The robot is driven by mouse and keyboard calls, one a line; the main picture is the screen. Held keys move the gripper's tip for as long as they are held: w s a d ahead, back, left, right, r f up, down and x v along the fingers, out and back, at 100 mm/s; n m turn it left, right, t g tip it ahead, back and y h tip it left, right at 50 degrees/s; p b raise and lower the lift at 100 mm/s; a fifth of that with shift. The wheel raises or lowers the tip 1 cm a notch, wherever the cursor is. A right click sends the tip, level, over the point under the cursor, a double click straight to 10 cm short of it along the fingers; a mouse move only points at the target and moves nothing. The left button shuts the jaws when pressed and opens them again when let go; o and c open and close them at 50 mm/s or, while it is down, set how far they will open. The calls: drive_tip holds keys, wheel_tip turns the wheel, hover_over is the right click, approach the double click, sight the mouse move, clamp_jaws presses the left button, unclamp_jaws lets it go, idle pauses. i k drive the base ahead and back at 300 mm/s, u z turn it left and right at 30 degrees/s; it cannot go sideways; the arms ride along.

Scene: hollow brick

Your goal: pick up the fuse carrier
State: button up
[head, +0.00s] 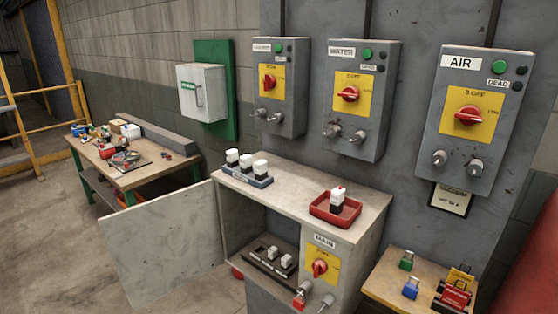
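Several fuse carriers show, each with a white top and dark lower part. One fuse carrier (337,200) stands upright in a red tray (350,217) on top of the grey cabinet (300,186). Others (272,254) sit in a dark fuse base (266,270) inside the cabinet. I cannot tell which one the task means. My gripper is not in view.
The cabinet door (165,245) stands open to the left. Switch boxes labelled WATER (360,135) and AIR (475,150) hang behind. A side table (375,284) with padlocks stands at right. A cluttered workbench (165,173) is at left. The cabinet top is clear between rack and tray.

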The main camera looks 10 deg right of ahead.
sight(260, 166)
drive_tip(key=u, duration=0.35)
drive_tip(key=k, duration=0.15)
drive_tip(key=z, duration=1.8)
drive_tip(key=k, duration=0.6)
drive_tip(key=u, duration=0.5)
drive_tip(key=k, duration=0.75)
drive_tip(key=u, duration=0.9)
drive_tip(key=i, duration=1.75)
